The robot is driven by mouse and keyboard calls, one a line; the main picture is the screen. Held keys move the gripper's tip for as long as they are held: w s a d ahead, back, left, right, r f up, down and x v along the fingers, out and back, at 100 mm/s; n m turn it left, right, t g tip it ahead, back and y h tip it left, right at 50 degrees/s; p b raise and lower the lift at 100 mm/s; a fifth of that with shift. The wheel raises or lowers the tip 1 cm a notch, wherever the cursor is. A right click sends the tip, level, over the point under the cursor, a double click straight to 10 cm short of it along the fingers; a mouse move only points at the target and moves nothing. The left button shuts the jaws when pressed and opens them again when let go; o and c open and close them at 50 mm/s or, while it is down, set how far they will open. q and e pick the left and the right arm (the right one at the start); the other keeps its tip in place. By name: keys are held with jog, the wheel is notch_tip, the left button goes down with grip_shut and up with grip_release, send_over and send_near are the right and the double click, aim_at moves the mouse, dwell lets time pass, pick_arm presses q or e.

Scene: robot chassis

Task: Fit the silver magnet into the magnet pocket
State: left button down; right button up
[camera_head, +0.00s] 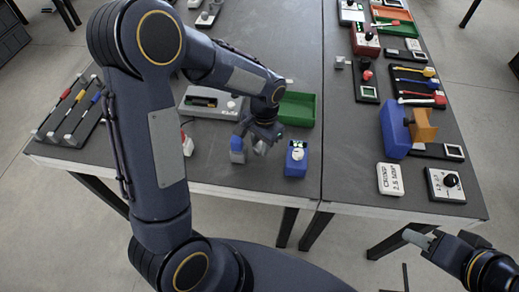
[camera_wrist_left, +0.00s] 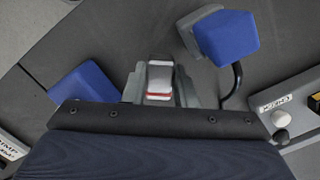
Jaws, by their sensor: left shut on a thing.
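My left gripper (camera_head: 260,146) is low over the front of the table, between a blue block with a grey top (camera_head: 237,150) and a blue box with a pale face (camera_head: 296,163). In the left wrist view its grey fingers (camera_wrist_left: 160,90) are shut on a small silver-white piece with a red band (camera_wrist_left: 160,76), which looks like the silver magnet. Two blue blocks show there, one at left (camera_wrist_left: 84,82) and one at upper right (camera_wrist_left: 232,38). I cannot make out the magnet pocket. My right gripper (camera_head: 418,239) is at the lower right, off the table; its jaw gap is unclear.
A green tray (camera_head: 297,108) and a grey device (camera_head: 205,103) stand behind my left gripper. A rack with coloured handles (camera_head: 72,108) is at left. A large blue and orange object (camera_head: 396,130) and a white labelled box (camera_head: 390,179) are at right.

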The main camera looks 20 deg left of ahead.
aim_at(260, 145)
pick_arm(q)
jog(key=shift+s+a+f, duration=0.1)
jog(key=shift+f, duration=1.55)
jog(key=shift+f, duration=0.15)
jog(key=c, duration=1.2)
grip_release()
jog(key=shift+o, duration=0.2)
